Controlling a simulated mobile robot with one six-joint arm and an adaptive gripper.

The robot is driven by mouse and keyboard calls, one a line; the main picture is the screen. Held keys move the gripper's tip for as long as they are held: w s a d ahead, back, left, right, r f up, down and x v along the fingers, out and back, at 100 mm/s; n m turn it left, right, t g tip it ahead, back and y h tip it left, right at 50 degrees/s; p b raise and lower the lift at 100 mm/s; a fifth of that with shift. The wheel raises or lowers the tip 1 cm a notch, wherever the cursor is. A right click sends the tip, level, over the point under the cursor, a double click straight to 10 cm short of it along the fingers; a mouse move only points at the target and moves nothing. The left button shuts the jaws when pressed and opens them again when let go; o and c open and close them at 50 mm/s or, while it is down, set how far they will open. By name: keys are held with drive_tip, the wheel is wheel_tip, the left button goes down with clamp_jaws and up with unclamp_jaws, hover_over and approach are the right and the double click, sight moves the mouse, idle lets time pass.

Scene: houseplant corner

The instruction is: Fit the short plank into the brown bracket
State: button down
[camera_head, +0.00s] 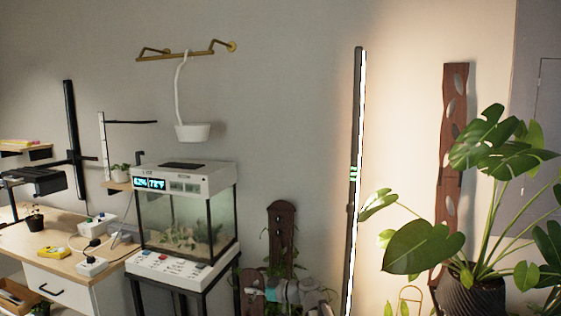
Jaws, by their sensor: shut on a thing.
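I cannot tell whether this board belongs to the brown bracket. The lower parts of both pieces are hidden.
A glass terrarium (190,215) on a black stand is close on the left, beside a wooden desk (50,240). A tall lit light bar (356,180) and a large potted monstera (472,290) are on the right. A tall brown board (455,110) is at the wall.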

wheel_tip(320, 180, up, 36)
drive_tip(key=p, duration=3.4)
drive_tip(key=shift+f, duration=0.15)
